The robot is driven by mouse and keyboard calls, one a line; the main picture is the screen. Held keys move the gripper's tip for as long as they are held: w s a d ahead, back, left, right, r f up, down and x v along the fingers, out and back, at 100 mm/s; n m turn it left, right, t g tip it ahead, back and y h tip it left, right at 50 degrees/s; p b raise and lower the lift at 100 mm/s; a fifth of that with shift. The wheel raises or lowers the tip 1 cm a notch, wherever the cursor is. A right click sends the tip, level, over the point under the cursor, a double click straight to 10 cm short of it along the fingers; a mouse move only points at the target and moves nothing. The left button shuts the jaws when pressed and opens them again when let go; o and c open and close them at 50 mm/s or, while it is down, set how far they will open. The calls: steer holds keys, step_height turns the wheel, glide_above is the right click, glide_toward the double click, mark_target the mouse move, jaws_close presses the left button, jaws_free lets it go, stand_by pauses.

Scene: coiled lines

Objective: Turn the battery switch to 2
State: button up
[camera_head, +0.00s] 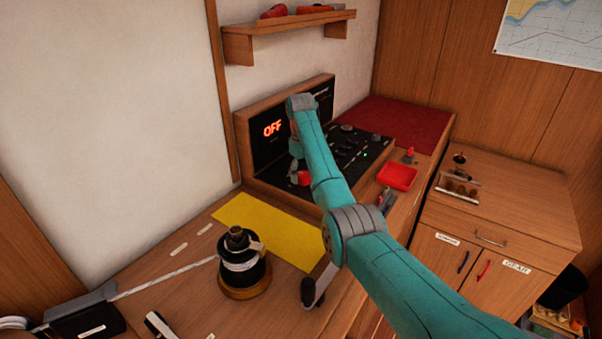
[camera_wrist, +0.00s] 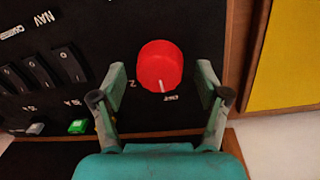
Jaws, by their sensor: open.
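The battery switch is a round red knob (camera_wrist: 160,66) on a black panel (camera_wrist: 100,25) in the wrist view. Its white pointer line points down in that view, at the label that seems to read OFF. A 2 is printed to the left of the knob. My gripper (camera_wrist: 162,82) is open, with one finger on each side of the knob and a gap visible on both sides. In the head view the red knob (camera_head: 304,178) shows beside my gripper (camera_head: 297,172), partly hidden by my arm. The lit display (camera_head: 272,128) reads OFF.
Black rocker switches (camera_wrist: 40,75) and a green button (camera_wrist: 78,127) sit left of the knob in the wrist view. In the head view a yellow mat (camera_head: 262,228), a winch (camera_head: 240,262) with rope and a red tray (camera_head: 397,177) are on the counter. A shelf (camera_head: 290,22) hangs above.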

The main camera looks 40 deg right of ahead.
steer(key=shift+f, duration=0.1)
steer(key=c, duration=1.2)
steer(key=shift+m, duration=0.3)
steer(key=m, duration=1.1)
steer(key=shift+a, duration=0.1)
steer(key=shift+m, duration=0.3)
steer(key=o, duration=1.2)
steer(key=shift+w, duration=0.1)
